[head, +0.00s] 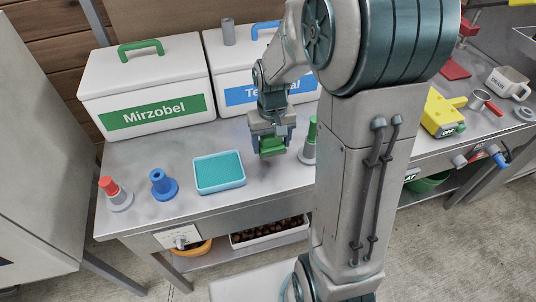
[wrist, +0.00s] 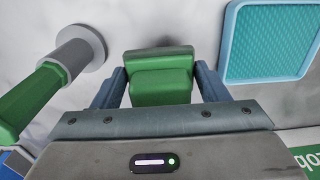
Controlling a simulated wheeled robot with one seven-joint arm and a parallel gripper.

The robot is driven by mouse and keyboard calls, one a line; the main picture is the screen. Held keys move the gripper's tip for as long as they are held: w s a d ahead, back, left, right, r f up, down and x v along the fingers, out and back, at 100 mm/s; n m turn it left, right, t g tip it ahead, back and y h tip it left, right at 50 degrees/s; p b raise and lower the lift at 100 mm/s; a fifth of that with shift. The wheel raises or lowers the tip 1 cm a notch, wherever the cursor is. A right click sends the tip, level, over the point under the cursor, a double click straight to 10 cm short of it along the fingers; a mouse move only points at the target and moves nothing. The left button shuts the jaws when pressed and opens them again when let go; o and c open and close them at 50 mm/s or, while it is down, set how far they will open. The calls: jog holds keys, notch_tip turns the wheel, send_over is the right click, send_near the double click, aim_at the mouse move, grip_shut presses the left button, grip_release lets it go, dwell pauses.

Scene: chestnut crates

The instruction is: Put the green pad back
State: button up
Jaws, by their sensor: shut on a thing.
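My gripper (head: 271,138) is shut on a green pad (head: 272,147), a small block-like thing, over the steel table. In the wrist view the green pad (wrist: 161,85) sits between the two fingers (wrist: 160,92), its sides partly hidden by them. I cannot tell for certain whether its underside touches the table. A shallow light-blue tray (head: 219,186) with a teal textured inside lies left of my gripper; it also shows at the upper right of the wrist view (wrist: 228,50).
A green-handled stamp (head: 310,145) on a grey base stands just right of my gripper. A blue stamp (head: 162,185) and a red-topped one (head: 116,193) stand at left. White lidded boxes, Mirzobel (head: 146,85) and a blue-labelled one (head: 230,65), stand behind. Bare table lies between tray and gripper.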

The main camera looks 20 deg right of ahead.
aim_at(268, 138)
jog(key=shift+s+a+f, duration=0.35)
jog(key=shift+a+f, duration=0.1)
jog(key=shift+a, duration=0.1)
jog(key=shift+f, duration=1.95)
jog(key=o, duration=0.9)
notch_tip(268, 138, up, 11)
jog(key=shift+f, duration=0.1)
jog(key=shift+s+r, duration=0.1)
jog(key=shift+r, duration=0.55)
jog(key=s+r+t, duration=0.1)
jog(key=s, duration=0.3)
jog(key=s+r+t, duration=0.1)
jog(key=s, duration=0.4)
jog(key=s+r+t, duration=0.1)
jog(key=s, duration=0.3)
jog(key=shift+s+r, duration=0.3)
jog(key=shift+s, duration=0.05)
